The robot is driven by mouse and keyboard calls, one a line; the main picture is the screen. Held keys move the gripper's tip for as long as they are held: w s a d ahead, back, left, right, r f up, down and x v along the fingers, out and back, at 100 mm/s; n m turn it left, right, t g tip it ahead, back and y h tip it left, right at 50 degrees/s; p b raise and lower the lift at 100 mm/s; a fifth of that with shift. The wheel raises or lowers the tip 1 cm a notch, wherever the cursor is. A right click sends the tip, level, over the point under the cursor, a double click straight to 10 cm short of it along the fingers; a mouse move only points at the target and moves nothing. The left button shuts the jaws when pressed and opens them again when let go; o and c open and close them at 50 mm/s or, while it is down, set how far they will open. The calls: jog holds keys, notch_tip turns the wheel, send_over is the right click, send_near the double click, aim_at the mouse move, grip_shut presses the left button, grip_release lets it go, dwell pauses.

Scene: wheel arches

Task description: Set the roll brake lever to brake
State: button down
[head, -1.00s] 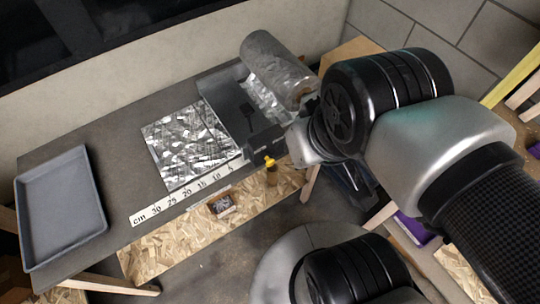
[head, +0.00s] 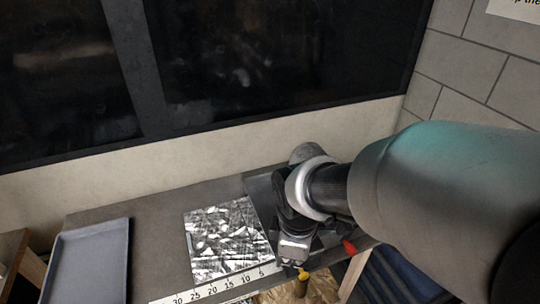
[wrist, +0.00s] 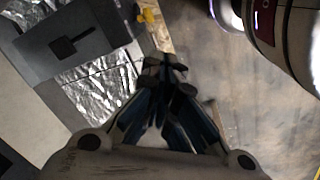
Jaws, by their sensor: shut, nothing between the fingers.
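My gripper (wrist: 165,68) is shut and empty in the wrist view, its fingertips together. The foil holder's dark plate (wrist: 60,22) lies to its upper left, with a black T-shaped part (wrist: 75,44) on it. Foil (wrist: 105,82) lies beside that plate. A small yellow knob (wrist: 147,17) is above and left of the fingertips, apart from them in the picture. In the head view the yellow knob (head: 303,274) is at the table's front edge, and a small red part (head: 349,246) shows right of my wrist. My arm hides most of the holder; I cannot tell which part is the brake lever.
A crinkled foil sheet (head: 222,238) lies on the grey table (head: 155,215) left of my gripper, with a centimetre scale (head: 215,286) along its front. A grey tray (head: 88,262) is at the far left. A wall and dark window stand behind the table.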

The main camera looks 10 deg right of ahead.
aim_at(304, 273)
jog(key=w+a+f+n+g, duration=0.1)
jog(key=w+a+f+n, duration=0.1)
jog(key=f+n, duration=0.4)
notch_tip(304, 273, down, 3)
jog(key=shift+a+r+n+h, duration=0.2)
jog(key=shift+a+n+h, duration=0.15)
jog(key=shift+a, duration=0.45)
jog(key=w+d+f+b, duration=0.1)
jog(key=d+f+b, duration=0.3)
jog(key=f, duration=0.4)
jog(key=shift+f+b, duration=0.2)
jog(key=shift+b, duration=0.15)
jog(key=shift+w+d, duration=0.1)
jog(key=shift+d, duration=0.05)
jog(key=shift+w, duration=0.15)
